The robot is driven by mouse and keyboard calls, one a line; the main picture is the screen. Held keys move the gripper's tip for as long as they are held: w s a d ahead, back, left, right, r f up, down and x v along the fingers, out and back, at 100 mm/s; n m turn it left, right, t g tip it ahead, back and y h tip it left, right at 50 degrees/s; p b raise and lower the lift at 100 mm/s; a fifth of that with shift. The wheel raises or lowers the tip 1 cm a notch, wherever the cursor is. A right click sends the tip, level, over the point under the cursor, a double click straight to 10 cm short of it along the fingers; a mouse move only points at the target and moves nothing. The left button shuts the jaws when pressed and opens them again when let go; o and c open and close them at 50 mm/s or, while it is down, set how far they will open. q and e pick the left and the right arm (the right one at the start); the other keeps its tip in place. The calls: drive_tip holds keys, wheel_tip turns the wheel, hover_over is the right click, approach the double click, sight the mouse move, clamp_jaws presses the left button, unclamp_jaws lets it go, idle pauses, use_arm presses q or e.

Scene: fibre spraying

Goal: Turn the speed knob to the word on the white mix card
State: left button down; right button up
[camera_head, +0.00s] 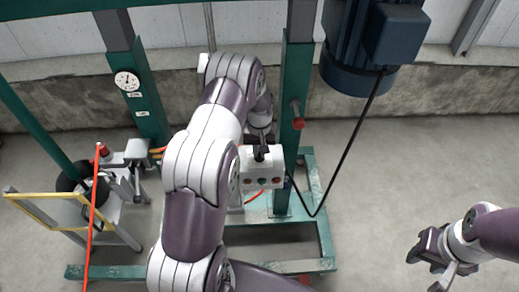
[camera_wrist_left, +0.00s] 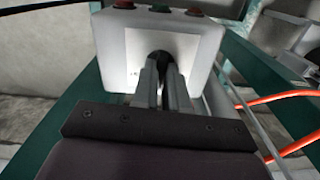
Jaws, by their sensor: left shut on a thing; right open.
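A white control box (camera_head: 262,168) is mounted on the green frame, with a row of coloured buttons on its front. A black knob (camera_head: 261,153) shows at its upper side, below my left gripper (camera_head: 260,138). In the left wrist view, the two grey fingers of my left gripper (camera_wrist_left: 162,66) are closed on the dark speed knob (camera_wrist_left: 159,60) against the white box face (camera_wrist_left: 118,50). The knob is mostly hidden by the fingers, and its pointer and words are unreadable. My right gripper (camera_head: 432,252) is open and empty at the lower right. I cannot make out the mix card.
A green post (camera_head: 294,100) stands beside the box. A blue motor (camera_head: 372,45) hangs at the upper right, with a black cable (camera_head: 350,140) looping down. A round gauge (camera_head: 127,81) is on the left post. An orange hose (camera_wrist_left: 285,97) runs beside the box.

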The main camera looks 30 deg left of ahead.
use_arm(q)
drive_tip(key=m, duration=0.5)
drive_tip(key=shift+p, duration=0.4)
drive_tip(key=shift+m, duration=1.9)
drive_tip(key=shift+w, duration=0.1)
drive_tip(key=c, duration=1.2)
unclamp_jaws()
drive_tip(key=shift+o, duration=0.2)
drive_tip(key=shift+r, duration=0.15)
wheel_tip(320, 180, up, 12)
drive_tip(key=shift+r, duration=0.25)
